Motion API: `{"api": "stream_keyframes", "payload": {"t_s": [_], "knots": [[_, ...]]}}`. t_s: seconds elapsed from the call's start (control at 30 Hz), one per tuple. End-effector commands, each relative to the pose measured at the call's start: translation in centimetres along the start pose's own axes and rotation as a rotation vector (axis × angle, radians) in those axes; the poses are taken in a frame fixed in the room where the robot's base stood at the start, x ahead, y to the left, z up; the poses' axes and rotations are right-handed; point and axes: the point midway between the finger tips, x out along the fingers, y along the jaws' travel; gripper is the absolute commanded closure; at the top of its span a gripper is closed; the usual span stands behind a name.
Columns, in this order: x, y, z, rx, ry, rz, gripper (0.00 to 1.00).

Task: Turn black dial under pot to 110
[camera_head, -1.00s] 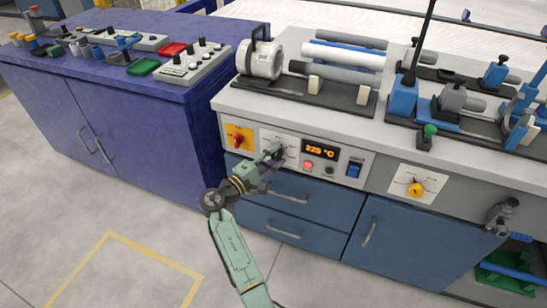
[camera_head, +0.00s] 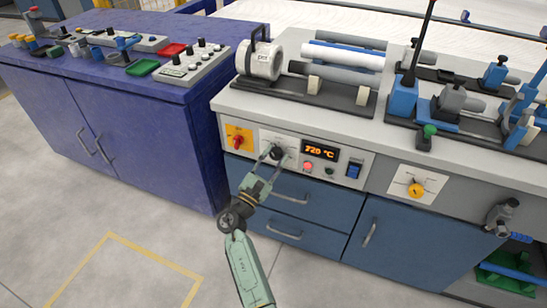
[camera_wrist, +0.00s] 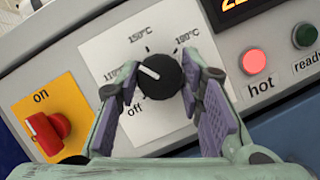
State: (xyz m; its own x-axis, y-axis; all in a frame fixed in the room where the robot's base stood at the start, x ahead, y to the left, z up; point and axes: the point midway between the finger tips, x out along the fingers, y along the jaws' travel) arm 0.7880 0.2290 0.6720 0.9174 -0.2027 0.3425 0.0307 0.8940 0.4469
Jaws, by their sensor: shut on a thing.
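The black dial (camera_wrist: 160,75) sits on a white plate (camera_wrist: 100,40) marked off, 110°C, 150°C and 180°C in the wrist view. Its white pointer line aims left and slightly up, between the 110°C and 150°C marks, closer to 110°C. My gripper (camera_wrist: 164,82) has one purple-padded finger on each side of the dial and is shut on it; the contact of the left finger is hard to see. In the head view, the dial (camera_head: 276,153) shows between the fingertips of my gripper (camera_head: 275,158). The pale pot (camera_head: 262,61) lies on the bench above.
A red on switch (camera_wrist: 46,132) on a yellow plate is left of the dial. A lit red hot lamp (camera_wrist: 254,61) and a dark green ready lamp (camera_wrist: 304,35) are to the right. An orange display (camera_head: 320,150) sits beside the dial. Blue drawers (camera_head: 290,200) lie below.

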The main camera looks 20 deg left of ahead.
Motion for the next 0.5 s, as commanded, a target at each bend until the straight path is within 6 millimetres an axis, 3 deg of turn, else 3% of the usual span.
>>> {"api": "stream_keyframes", "payload": {"t_s": [0.5], "knots": [[0.02, -0.18, 0.04, -0.345, 0.001, 0.142, 0.94]]}}
